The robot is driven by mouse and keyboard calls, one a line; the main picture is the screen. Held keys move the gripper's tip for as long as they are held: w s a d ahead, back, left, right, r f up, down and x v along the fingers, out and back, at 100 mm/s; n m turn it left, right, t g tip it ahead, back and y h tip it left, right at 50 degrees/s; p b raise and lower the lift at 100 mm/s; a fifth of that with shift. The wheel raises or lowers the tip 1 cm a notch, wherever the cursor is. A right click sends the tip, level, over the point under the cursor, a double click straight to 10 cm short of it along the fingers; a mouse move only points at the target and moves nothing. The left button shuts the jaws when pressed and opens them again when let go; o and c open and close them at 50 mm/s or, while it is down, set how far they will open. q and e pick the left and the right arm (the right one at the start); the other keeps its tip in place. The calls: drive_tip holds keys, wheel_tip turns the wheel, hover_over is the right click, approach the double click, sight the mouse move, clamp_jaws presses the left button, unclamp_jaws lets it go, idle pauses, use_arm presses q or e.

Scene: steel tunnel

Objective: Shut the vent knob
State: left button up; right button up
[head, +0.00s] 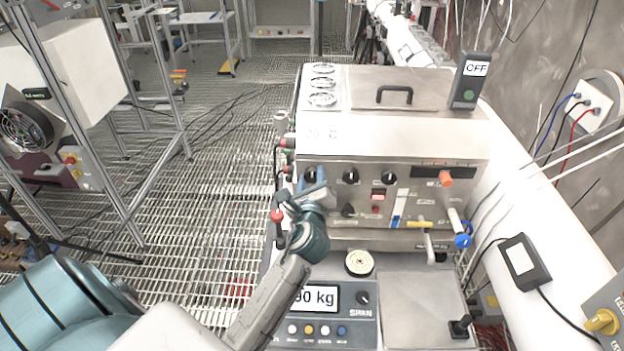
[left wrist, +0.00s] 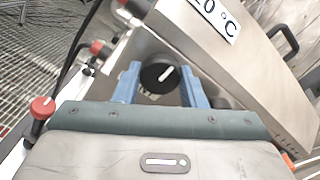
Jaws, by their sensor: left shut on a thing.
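A black round knob with a white pointer line (left wrist: 157,77) sits on the steel front panel of the machine (head: 400,222). It is the leftmost of several black knobs in the upper row, and its top shows in the head view (head: 310,173). I cannot read its label, so I cannot confirm it is the vent knob. My left gripper (head: 309,187) is at this knob, with one blue finger on each side of it in the left wrist view (left wrist: 160,83), and is shut on it. The pointer slants up to the right there. My right gripper is out of view.
Two similar black knobs (head: 351,176) (head: 389,177) are to the right. A red knob (head: 277,216) sticks out at the panel's left. An orange knob (head: 446,179) and a blue-handled lever (head: 462,240) are farther right. A scale display (head: 318,297) lies below.

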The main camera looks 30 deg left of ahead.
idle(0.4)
use_arm(q)
drive_tip(key=o, duration=1)
drive_tip(key=b+v, duration=0.3)
drive_tip(key=v, duration=0.7)
drive_tip(key=shift+s+d+f+b, duration=0.15)
drive_tip(key=shift+s+d+b, duration=0.1)
drive_tip(key=shift+b, duration=0.05)
